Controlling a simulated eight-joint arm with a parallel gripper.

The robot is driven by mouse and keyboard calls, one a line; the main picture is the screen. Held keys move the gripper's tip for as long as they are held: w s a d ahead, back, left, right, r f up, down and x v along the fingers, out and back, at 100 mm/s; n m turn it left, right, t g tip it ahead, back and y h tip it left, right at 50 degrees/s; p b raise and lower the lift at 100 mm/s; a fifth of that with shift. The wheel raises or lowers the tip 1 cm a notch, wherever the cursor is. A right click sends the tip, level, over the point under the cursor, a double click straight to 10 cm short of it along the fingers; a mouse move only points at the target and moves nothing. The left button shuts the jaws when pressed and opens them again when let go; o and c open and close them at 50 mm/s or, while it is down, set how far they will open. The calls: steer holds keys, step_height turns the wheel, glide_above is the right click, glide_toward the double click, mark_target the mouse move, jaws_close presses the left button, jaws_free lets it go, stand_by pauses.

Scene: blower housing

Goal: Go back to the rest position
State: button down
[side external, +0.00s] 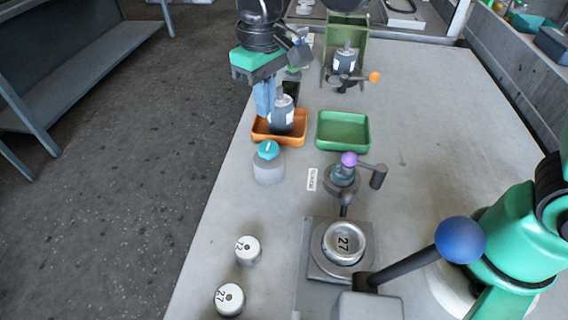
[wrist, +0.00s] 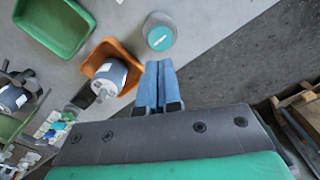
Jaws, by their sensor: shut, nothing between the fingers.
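My gripper (side external: 264,98) hangs over the far left of the table, at the left end of the orange tray (side external: 259,136). Its blue fingers are together and empty; they also show closed in the wrist view (wrist: 158,84). A dark motor with a white label (side external: 280,115) stands in the orange tray just right of the fingers. It also shows in the wrist view (wrist: 114,76), left of the fingers and apart from them.
A green tray (side external: 343,131) sits right of the orange one. A grey jar with a teal top (side external: 268,164) stands in front. A green stand (side external: 344,62) holds another motor behind. Numbered cylinders (side external: 248,250) and a clamp fixture (side external: 343,243) are nearer. The table's right side is clear.

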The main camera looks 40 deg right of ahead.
steer(key=s+d+m+t, duration=0.3)
steer(key=s+d+t, duration=0.4)
steer(key=d, duration=0.5)
steer(key=shift+s+d, duration=0.3)
steer(key=shift+d, duration=0.05)
